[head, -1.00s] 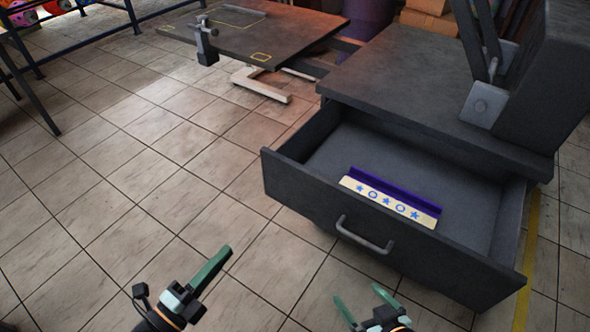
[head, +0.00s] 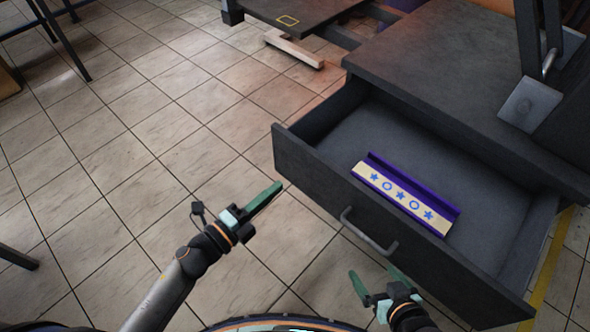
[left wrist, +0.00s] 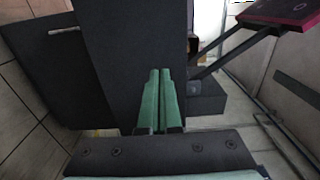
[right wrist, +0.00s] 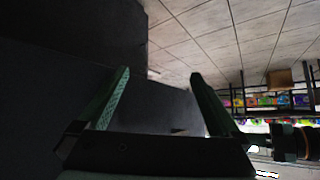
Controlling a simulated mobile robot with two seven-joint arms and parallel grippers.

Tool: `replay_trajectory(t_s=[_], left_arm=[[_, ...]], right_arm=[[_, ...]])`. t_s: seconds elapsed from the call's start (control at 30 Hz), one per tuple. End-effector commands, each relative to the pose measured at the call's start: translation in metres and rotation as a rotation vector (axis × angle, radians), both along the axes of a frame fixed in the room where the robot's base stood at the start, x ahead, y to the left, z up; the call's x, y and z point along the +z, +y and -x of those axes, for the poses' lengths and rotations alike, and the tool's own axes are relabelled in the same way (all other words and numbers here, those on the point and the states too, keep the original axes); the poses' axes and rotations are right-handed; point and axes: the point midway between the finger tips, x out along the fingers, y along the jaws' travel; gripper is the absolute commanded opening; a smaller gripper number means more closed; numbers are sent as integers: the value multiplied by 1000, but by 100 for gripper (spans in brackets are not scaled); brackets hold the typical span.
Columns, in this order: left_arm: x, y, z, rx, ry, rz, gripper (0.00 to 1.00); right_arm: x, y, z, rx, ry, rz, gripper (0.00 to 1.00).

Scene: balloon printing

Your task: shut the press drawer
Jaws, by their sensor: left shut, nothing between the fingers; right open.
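The press drawer (head: 400,235) stands pulled out of the dark press cabinet (head: 470,95), its bar handle (head: 368,232) on the front panel. Inside lies a purple-backed strip (head: 405,198) with blue stars and circles. My left gripper (head: 272,192) is shut and empty, its green fingers close to the left end of the drawer front; contact cannot be told. It also shows in the left wrist view (left wrist: 160,80). My right gripper (head: 372,280) is open and empty, in front of the drawer below the handle. Its parted fingers show in the right wrist view (right wrist: 160,75).
A dark table (head: 300,12) with a yellow square stands behind, with a pale floor bracket (head: 293,48) below it. A yellow floor line (head: 548,270) runs by the drawer's right side. Tiled floor (head: 150,110) is clear on the left.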

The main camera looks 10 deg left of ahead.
Motion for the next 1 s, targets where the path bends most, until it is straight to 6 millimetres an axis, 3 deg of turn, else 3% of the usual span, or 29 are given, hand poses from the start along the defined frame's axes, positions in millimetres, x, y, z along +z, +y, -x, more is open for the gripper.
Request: replay_trajectory(t_s=[0.2,0.4,1.0], left_arm=[[1,-26,-36,0,-3,1,0],[0,-39,-53,0,-1,1,0],[0,-44,-61,0,0,0,0]], right_arm=[[-1,0,0,0,-1,0,99],[-2,0,0,0,-1,0,99],[-2,-1,0,0,-2,1,99]])
